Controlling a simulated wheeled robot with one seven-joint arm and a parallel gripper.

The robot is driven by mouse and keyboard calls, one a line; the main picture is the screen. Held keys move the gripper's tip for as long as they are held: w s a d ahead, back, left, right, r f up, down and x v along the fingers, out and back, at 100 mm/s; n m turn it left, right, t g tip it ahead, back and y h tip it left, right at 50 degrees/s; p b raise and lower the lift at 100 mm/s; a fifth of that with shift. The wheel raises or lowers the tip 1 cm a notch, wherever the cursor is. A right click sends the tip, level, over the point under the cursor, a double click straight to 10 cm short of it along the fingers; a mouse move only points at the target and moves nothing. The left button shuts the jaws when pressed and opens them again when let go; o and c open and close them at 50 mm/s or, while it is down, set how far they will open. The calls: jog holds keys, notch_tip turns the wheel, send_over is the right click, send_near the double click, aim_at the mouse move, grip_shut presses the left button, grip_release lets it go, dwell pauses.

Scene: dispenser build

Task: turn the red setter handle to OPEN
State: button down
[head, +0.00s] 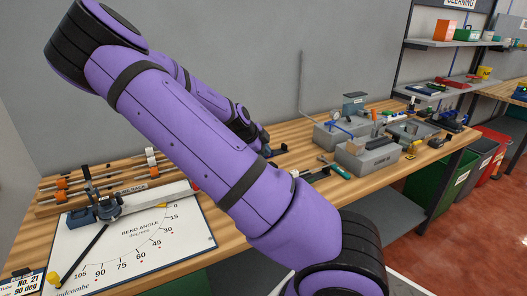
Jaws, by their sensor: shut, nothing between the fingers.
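I cannot make out the red setter handle for certain; it may be hidden behind my arm or too small to tell. My gripper (276,152) shows small and dark at the far end of my purple arm, over the wooden bench behind the arm's lower link. It is shut and empty. Its distance from any handle cannot be told. Grey block fixtures (368,156) stand on the bench to its right, with small fittings on top.
A white bend angle board (190,232) with a bending tool (104,206) lies at the left, before a tube rack (130,196). A green-handled tool (340,172) lies near the grey blocks. Shelves (455,43) and a red bin (492,140) stand at the right.

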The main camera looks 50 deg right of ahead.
jog(key=shift+d+n+t, duration=0.45)
jog(key=shift+n+t, duration=0.3)
jog(key=shift+n, duration=0.4)
jog(key=shift+d+n+t, duration=0.45)
jog(key=shift+n+t, duration=0.3)
jog(key=shift+n, duration=0.4)
jog(key=shift+w+d+n+t+y, duration=0.15)
jog(key=shift+d+n+t, duration=0.25)
jog(key=shift+n, duration=0.4)
jog(key=shift+d+n+t+y, duration=0.2)
jog(key=shift+n+t, duration=0.3)
jog(key=shift+n, duration=0.3)
dwell(0.4)
jog(key=shift+w+a, duration=0.1)
jog(key=shift+w, duration=0.05)
jog(key=shift+w+a, duration=0.35)
jog(key=shift+w, duration=0.2)
jog(key=shift+a, duration=0.1)
